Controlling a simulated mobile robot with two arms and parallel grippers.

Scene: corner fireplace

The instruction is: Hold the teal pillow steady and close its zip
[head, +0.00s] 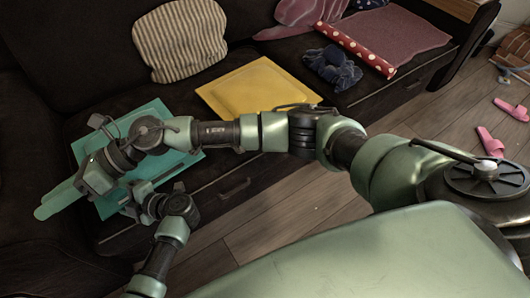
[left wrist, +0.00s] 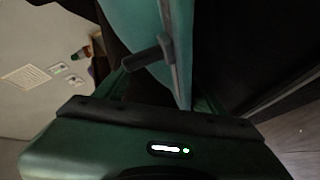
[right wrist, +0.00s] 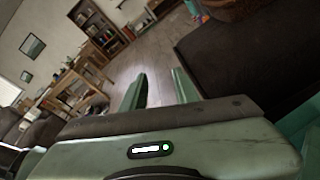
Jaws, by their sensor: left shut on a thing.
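The teal pillow (head: 185,165) lies on the dark sofa seat at the left of the head view, partly covered by my arms. Its edge also runs between my left fingers in the left wrist view (left wrist: 146,30). My left gripper (head: 127,205) is shut on the pillow's near edge. A dark tab (left wrist: 150,58) stands out there against the cloth; I cannot tell whether it is the zip's pull. My right gripper (head: 55,202) is open and empty, reaching past the pillow's left side. Its two fingers stand apart in the right wrist view (right wrist: 158,88). The zip's state is unclear.
A yellow pillow (head: 245,86) lies flat to the right of the teal one. A striped pillow (head: 180,42) leans on the backrest. A dark blue cloth (head: 333,68) and a red dotted roll (head: 355,50) lie further right. Pink slippers (head: 490,141) are on the wooden floor.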

